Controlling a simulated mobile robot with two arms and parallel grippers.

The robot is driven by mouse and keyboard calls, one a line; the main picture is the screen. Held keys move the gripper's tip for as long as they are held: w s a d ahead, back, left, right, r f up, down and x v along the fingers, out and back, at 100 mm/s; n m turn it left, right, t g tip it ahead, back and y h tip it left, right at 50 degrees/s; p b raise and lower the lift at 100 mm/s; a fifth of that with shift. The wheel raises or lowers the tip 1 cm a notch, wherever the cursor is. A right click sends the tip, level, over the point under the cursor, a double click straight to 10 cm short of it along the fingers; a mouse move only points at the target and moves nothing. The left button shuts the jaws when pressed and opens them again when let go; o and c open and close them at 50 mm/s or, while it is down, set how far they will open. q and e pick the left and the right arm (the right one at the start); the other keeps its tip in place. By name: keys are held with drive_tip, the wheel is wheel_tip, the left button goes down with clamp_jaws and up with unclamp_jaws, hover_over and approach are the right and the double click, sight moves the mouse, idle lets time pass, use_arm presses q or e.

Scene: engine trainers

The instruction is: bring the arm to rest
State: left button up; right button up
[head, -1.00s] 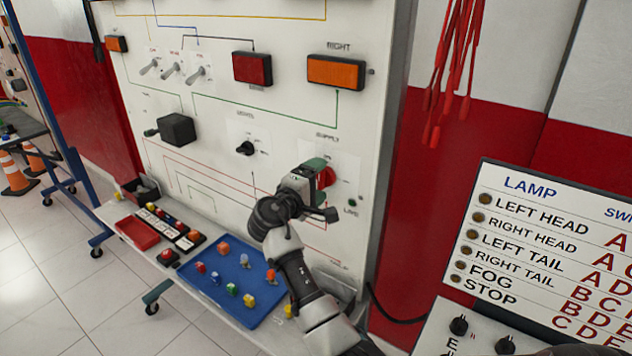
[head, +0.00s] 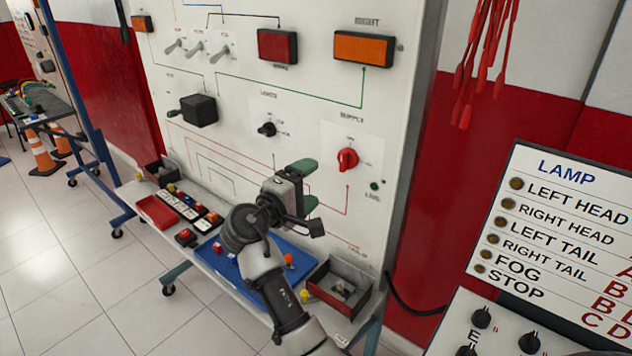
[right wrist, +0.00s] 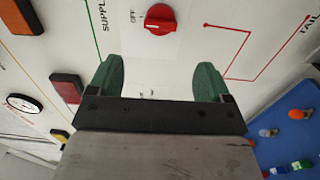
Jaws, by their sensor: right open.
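My right gripper (head: 312,187) is open and empty, its two green fingers spread apart. It hangs in front of the white board, below and to the left of the red supply knob (head: 347,159), with a gap between them. In the right wrist view the open fingers (right wrist: 161,65) point towards the board, and the red knob (right wrist: 160,18) lies beyond them near the top edge. My right arm rises from the bottom of the head view and hides part of the blue tray (head: 222,270). My left gripper is not in view.
A red tray (head: 157,212) and a dark bin (head: 160,172) sit farther left. A lamp chart (head: 560,225) stands at the right. Floor at the left (head: 60,270) is clear.

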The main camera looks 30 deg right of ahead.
idle(0.4)
drive_tip(key=s+d+f+m+y, duration=0.1)
drive_tip(key=s+f+y, duration=0.4)
drive_tip(key=f, duration=0.5)
drive_tip(key=s+f+y, duration=0.3)
drive_tip(key=s+f, duration=0.5)
drive_tip(key=f, duration=0.1)
drive_tip(key=s+a+f+m+g+y, duration=0.1)
drive_tip(key=s+a+f+y, duration=0.15)
drive_tip(key=s, duration=0.35)
drive_tip(key=s+a+f+g+y, duration=0.1)
drive_tip(key=s+a+y, duration=0.15)
drive_tip(key=s, duration=0.45)
drive_tip(key=s+a+f+m+g+y, duration=0.1)
drive_tip(key=s+a+f+y, duration=0.1)
drive_tip(key=s+y, duration=0.3)
wheel_tip(320, 180, down, 27)
drive_tip(key=s+g+h, duration=0.1)
drive_tip(key=s+g, duration=0.1)
drive_tip(key=s, duration=0.1)
drive_tip(key=s+d+f, duration=0.2)
drive_tip(key=s+f, duration=1.3)
drive_tip(key=shift+s+n+g, duration=0.25)
drive_tip(key=shift+n+g, duration=0.15)
